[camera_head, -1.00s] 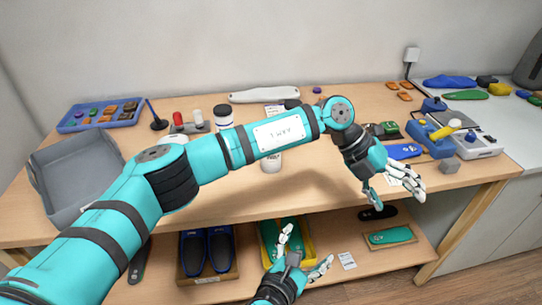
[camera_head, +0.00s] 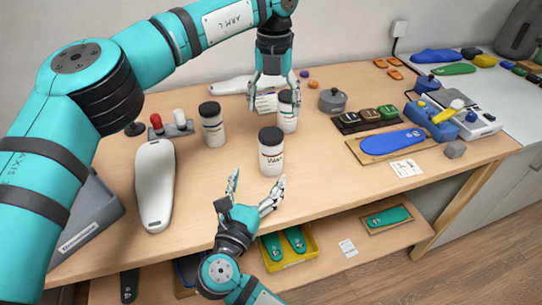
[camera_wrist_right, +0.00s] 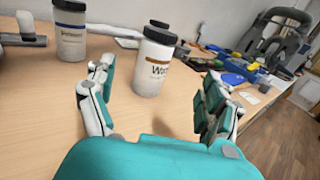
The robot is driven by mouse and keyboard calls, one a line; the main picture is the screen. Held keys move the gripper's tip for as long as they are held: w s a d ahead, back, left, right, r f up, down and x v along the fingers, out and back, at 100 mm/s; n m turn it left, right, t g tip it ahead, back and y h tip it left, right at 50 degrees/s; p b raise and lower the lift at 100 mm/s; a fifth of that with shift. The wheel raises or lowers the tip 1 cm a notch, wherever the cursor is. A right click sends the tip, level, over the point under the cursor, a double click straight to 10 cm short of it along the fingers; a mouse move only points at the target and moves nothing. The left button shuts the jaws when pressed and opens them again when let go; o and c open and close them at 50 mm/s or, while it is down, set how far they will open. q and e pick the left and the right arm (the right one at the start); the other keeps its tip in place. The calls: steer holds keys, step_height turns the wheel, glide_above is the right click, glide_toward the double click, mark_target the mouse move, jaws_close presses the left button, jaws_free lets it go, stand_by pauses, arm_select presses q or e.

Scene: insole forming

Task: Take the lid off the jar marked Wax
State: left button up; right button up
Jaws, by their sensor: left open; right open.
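The jar marked Wax (camera_head: 271,162) stands upright near the middle of the table, with its dark lid (camera_head: 271,136) on. In the right wrist view the Wax jar (camera_wrist_right: 154,68) stands beyond and between my fingers. My right gripper (camera_head: 257,179) is open and empty at the table's front edge, just in front of the jar and apart from it. My left gripper (camera_head: 273,103) is open, pointing down behind the Wax jar. Its fingers are close to another dark-lidded jar (camera_head: 287,118); whether they touch it I cannot tell.
A third dark-lidded jar (camera_head: 213,130) stands to the left. A long white form (camera_head: 155,185) lies further left, beside a grey bin (camera_head: 92,222). A blue insole (camera_head: 393,141) on a board lies right. Table around the Wax jar's right side is clear.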

mark_target(272, 143)
steer(key=x, duration=1.3)
steer(key=shift+w+a+f, duration=0.2)
steer(key=shift+w+a, duration=0.05)
steer(key=shift+w, duration=0.1)
jaws_close()
